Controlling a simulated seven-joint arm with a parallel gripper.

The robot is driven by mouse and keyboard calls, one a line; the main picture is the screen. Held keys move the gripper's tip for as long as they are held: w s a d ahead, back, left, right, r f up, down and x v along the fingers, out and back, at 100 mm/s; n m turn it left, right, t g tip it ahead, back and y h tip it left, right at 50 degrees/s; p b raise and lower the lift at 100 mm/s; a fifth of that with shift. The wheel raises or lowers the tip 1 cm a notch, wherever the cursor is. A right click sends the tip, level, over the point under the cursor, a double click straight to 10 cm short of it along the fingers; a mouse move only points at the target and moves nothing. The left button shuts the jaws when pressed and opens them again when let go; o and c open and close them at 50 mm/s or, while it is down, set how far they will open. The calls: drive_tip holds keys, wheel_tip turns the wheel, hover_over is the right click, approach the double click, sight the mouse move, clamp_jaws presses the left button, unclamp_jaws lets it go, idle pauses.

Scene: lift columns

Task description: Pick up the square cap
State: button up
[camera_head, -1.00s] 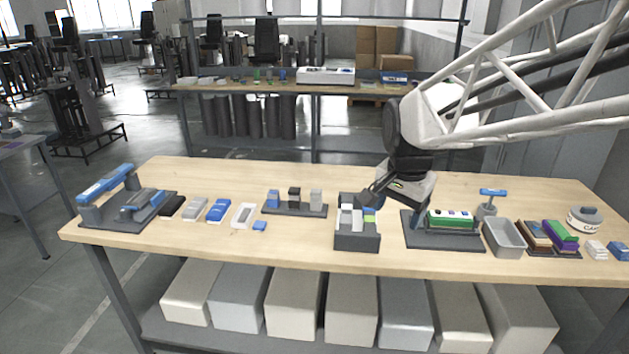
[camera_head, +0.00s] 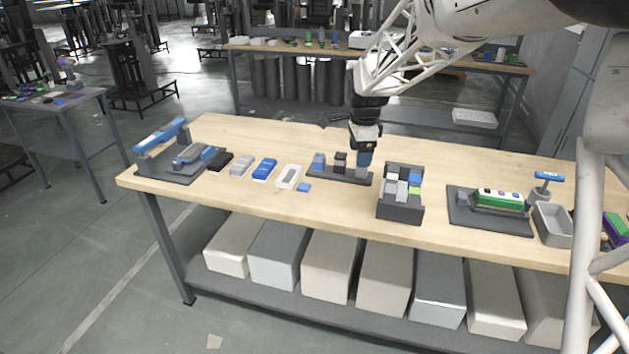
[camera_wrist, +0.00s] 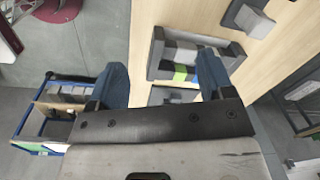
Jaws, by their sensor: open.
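My gripper (camera_head: 364,157) is open, its blue fingers over the right end of the dark rack (camera_head: 325,176). In the wrist view the two blue fingers of my gripper (camera_wrist: 163,82) are spread apart with no held object visible between them. The rack carries a blue block (camera_head: 319,160) and a black block (camera_head: 340,160); its right end is partly hidden by my fingers. A dark compartment box (camera_head: 400,212) right of the rack holds several small grey, white, blue and green square pieces. I cannot tell which piece is the square cap.
The wooden table (camera_head: 240,215) also bears a clamp-like blue and grey fixture (camera_head: 180,155) at left, a row of small flat parts, a green-topped device (camera_head: 498,199) and a grey tray (camera_head: 552,224) at right. Free table lies along the front edge.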

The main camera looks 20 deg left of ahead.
sight(304, 185)
drive_tip(key=w+a+f+m, duration=0.1)
drive_tip(key=w+a+f, duration=0.1)
drive_tip(key=a+f, duration=0.2)
drive_tip(key=w+a+f+m, duration=0.2)
drive_tip(key=a+f, duration=0.3)
drive_tip(key=a, duration=0.3)
drive_tip(key=w+a+f+m, duration=0.2)
drive_tip(key=w+a+f, duration=0.2)
drive_tip(key=a, duration=0.2)
drive_tip(key=shift+w+a+f+g, duration=0.15)
drive_tip(key=shift+w+g, duration=0.1)
drive_tip(key=shift+g, duration=0.15)
drive_tip(key=shift+f, duration=0.1)
drive_tip(key=shift+f, duration=1.15)
drive_tip(key=shift+f, duration=0.15)
drive_tip(key=shift+s+a+f, duration=0.1)
drive_tip(key=shift+f, duration=1.15)
drive_tip(key=shift+s+a+f, duration=0.1)
drive_tip(key=shift+f, duration=1.15)
drive_tip(key=c, duration=1)
drive_tip(key=shift+r, duration=0.15)
